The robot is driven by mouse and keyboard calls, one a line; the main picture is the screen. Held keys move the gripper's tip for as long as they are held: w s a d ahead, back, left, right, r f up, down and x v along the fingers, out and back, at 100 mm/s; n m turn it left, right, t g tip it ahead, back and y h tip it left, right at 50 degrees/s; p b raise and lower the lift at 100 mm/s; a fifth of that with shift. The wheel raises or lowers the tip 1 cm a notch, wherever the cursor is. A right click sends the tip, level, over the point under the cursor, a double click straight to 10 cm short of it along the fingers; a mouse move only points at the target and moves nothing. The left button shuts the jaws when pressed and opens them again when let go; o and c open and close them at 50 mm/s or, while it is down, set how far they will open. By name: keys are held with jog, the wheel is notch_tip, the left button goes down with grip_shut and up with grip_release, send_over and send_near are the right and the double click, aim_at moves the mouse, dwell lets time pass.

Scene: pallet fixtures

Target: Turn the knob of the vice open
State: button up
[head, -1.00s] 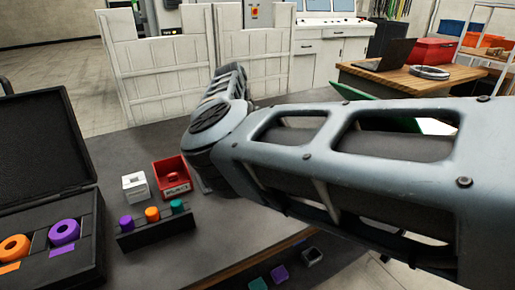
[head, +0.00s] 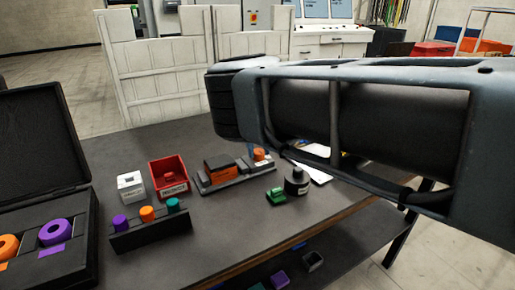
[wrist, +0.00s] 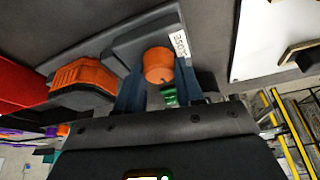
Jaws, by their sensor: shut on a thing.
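The vice (head: 222,182) lies on the dark table in the head view, with an orange block-like part (head: 218,168) and an orange knob (head: 260,154) at its right end. In the wrist view the vice base (wrist: 112,55) is grey, with a white lettered label (wrist: 180,42) beside the round orange knob (wrist: 158,64). My gripper (wrist: 158,78) has its dark blue fingers on either side of the knob and is shut on it. In the head view my arm hides most of the gripper.
A red bin (head: 170,178), a white block (head: 131,186) and a rack (head: 150,232) of coloured pegs stand left of the vice. A black cylinder (head: 297,182) and a green block (head: 276,195) are close on its right. An open black case (head: 60,270) is far left.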

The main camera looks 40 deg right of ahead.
jog(key=shift+m, duration=0.4)
jog(key=o, duration=1)
jog(key=shift+o, duration=0.2)
jog(key=shift+r, duration=0.1)
jog(key=b+v, duration=0.1)
jog(key=v, duration=0.6)
jog(key=shift+r+b, duration=0.25)
jog(key=shift+b, duration=0.05)
jog(key=shift+d, duration=0.1)
